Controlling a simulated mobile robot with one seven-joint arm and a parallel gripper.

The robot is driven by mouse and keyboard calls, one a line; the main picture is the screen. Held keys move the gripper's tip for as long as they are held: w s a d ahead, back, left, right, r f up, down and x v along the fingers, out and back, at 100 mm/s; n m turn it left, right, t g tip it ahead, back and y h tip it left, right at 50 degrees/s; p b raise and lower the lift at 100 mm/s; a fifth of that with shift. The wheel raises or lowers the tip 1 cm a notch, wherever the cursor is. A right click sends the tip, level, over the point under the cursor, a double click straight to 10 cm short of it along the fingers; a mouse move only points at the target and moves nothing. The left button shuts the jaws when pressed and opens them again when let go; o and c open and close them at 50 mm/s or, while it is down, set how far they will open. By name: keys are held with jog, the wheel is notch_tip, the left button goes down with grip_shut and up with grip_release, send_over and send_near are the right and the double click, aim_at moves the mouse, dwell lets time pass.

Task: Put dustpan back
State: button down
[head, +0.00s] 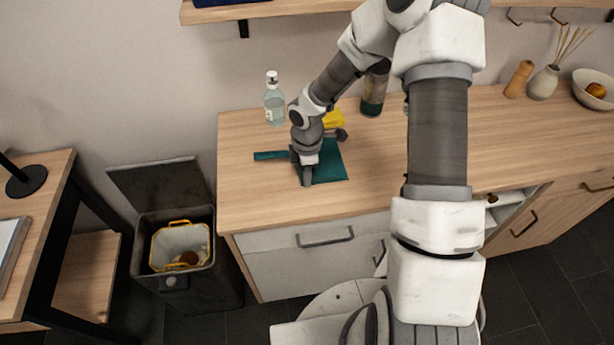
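The teal dustpan (331,166) lies flat on the wooden counter (245,195), with its handle (268,155) pointing left. My gripper (306,180) points down over the dustpan where the handle meets the pan and hides that part. Its fingers are small here and partly hidden, so I cannot tell whether they are open, shut or gripping the dustpan.
A clear bottle (274,101) stands behind the dustpan. A yellow cloth-like item (333,118) and a dark container (373,92) are near the wall. An open bin (146,240) stands left of the counter. Hooks (559,17) hang at the upper right.

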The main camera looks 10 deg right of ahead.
jog(key=shift+f, duration=0.1)
jog(key=c, duration=1.1)
grip_release()
notch_tip(320, 180, up, 12)
jog(key=shift+r+p, duration=0.2)
jog(key=shift+p, duration=0.45)
